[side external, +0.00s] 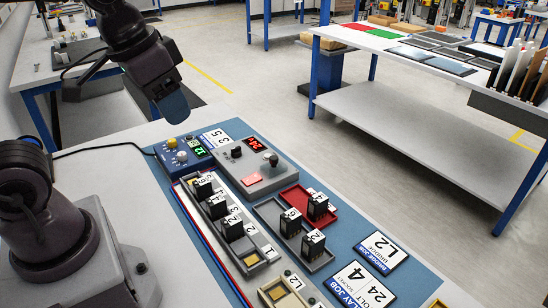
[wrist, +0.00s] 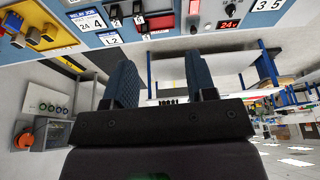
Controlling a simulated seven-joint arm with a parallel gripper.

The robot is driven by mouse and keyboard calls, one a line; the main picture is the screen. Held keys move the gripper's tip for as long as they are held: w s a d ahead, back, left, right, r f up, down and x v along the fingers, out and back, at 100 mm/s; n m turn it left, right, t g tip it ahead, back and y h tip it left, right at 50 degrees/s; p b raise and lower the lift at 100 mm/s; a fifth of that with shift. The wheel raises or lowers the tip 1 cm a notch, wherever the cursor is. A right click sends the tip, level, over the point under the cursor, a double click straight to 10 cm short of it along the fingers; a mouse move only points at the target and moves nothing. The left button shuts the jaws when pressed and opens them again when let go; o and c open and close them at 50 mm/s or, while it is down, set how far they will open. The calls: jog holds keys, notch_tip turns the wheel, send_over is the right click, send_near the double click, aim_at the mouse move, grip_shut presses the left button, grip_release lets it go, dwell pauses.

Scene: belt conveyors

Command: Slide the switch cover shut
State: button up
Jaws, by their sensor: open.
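A grey control box (side external: 257,167) with a red lit "24" display stands on the blue board. It carries a dark knob, a second knob-like part and a flat red patch. I cannot tell which part is the switch cover or how far it is slid. The box also shows at the top right edge of the wrist view (wrist: 208,18). My gripper (side external: 173,106) hangs above and to the left of the box, apart from everything. In the wrist view its two blue fingers (wrist: 166,80) are spread with nothing between them.
A blue timer box (side external: 185,152) with a green display sits left of the control box. Several black relays stand in a grey rail (side external: 258,262), a dark tray and a red tray (side external: 322,222). Label cards (side external: 362,287) lie at the front.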

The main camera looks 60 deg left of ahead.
jog(key=w+a+f+m+g, duration=0.1)
jog(key=w+a+f+g, duration=0.25)
jog(key=w, duration=0.75)
jog(key=m, duration=0.9)
send_over(273, 158)
notch_tip(273, 158, down, 11)
notch_tip(273, 158, down, 12)
jog(key=shift+w+f, duration=0.1)
jog(key=shift+w, duration=0.05)
grip_shut()
